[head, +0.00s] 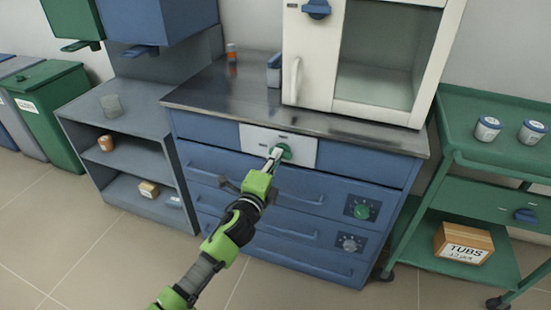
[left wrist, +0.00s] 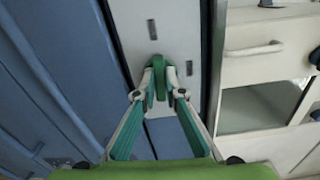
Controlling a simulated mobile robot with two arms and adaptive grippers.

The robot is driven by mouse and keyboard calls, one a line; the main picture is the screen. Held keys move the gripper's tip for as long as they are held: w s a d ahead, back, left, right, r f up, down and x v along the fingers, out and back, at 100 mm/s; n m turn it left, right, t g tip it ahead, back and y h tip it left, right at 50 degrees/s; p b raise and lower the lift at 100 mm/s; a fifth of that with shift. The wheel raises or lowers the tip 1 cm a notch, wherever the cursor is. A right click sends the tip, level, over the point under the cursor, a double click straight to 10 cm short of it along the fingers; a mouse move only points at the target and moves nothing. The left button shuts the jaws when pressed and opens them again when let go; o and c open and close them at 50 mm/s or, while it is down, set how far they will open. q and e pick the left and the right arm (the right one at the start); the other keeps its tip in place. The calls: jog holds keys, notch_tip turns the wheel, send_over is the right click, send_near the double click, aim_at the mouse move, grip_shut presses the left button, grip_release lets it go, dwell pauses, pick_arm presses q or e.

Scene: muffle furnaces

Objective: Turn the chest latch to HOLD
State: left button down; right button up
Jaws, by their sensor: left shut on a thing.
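The chest is a blue drawer cabinet (head: 225,162) with a steel top. A white panel (head: 303,148) at its top front carries the green chest latch (head: 287,153). My left gripper (head: 277,154) reaches up to the panel, its two fingers shut on the latch. In the left wrist view, the latch (left wrist: 159,72) stands between the fingertips, its long side pointing roughly toward one dark mark (left wrist: 152,29) on the panel. A second dark mark (left wrist: 189,69) lies to the right. The lettering is too small to read. My right gripper is not in view.
A white furnace (head: 325,60) stands on the steel top (head: 215,95). Green and grey knobs (head: 362,210) sit lower on the chest, beside long drawer handles. A grey shelf (head: 90,125) is left, a green cart (head: 470,165) right. Floor in front is clear.

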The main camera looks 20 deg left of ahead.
pick_arm(q)
jog(key=shift+f+n, duration=0.15)
jog(key=shift+n, duration=0.45)
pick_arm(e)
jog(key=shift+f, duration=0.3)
pick_arm(q)
jog(key=c, duration=2.1)
grip_release()
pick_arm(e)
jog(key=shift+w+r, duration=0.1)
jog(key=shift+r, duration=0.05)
pick_arm(q)
jog(key=s, duration=1.2)
jog(key=shift+a, duration=0.2)
